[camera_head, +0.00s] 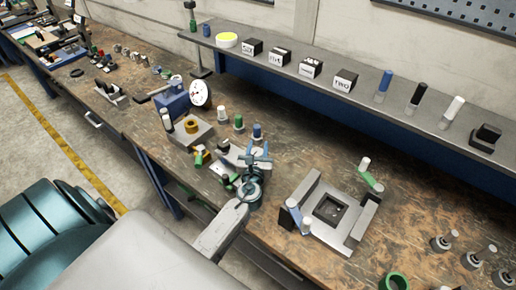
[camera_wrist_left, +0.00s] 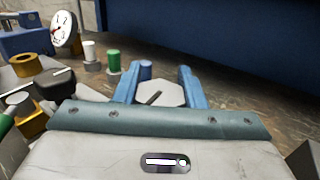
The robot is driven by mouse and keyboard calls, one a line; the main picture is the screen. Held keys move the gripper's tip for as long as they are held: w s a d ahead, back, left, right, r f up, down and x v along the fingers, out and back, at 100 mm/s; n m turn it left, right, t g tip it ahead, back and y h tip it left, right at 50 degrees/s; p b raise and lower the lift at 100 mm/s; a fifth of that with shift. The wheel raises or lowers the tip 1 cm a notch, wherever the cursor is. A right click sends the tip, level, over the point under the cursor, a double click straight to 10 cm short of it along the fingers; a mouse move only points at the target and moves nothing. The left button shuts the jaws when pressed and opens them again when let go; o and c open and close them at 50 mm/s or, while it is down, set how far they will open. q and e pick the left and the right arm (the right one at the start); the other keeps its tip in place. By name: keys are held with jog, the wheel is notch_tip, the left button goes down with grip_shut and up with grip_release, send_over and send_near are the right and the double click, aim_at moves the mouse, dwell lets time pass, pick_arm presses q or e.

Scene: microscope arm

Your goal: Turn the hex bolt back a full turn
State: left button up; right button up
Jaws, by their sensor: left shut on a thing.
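My left gripper (camera_head: 257,153) reaches over the bench from the lower left, with its blue fingers pointing away from the camera. In the left wrist view the two fingers (camera_wrist_left: 157,84) stand on either side of the hex bolt (camera_wrist_left: 163,93). The bolt has a pale grey hexagonal head with a dark line across it. The gripper is shut on the head. In the head view the gripper mostly hides the bolt, and I cannot clearly make it out. My right gripper is not in view.
A dial gauge (camera_head: 200,93) on a blue block and a brass ring (camera_head: 191,126) stand left of the gripper. Green and blue capped pegs (camera_head: 238,122) stand just behind it. A grey clamp fixture (camera_head: 352,232) stands to the right. A raised shelf (camera_head: 360,91) runs along the back.

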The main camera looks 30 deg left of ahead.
pick_arm(q)
jog(key=shift+f, duration=0.15)
jog(key=o, duration=1)
jog(key=b+v, duration=0.3)
jog(key=v, duration=0.7)
jog(key=shift+s+d, duration=0.25)
jog(key=shift+s, duration=0.1)
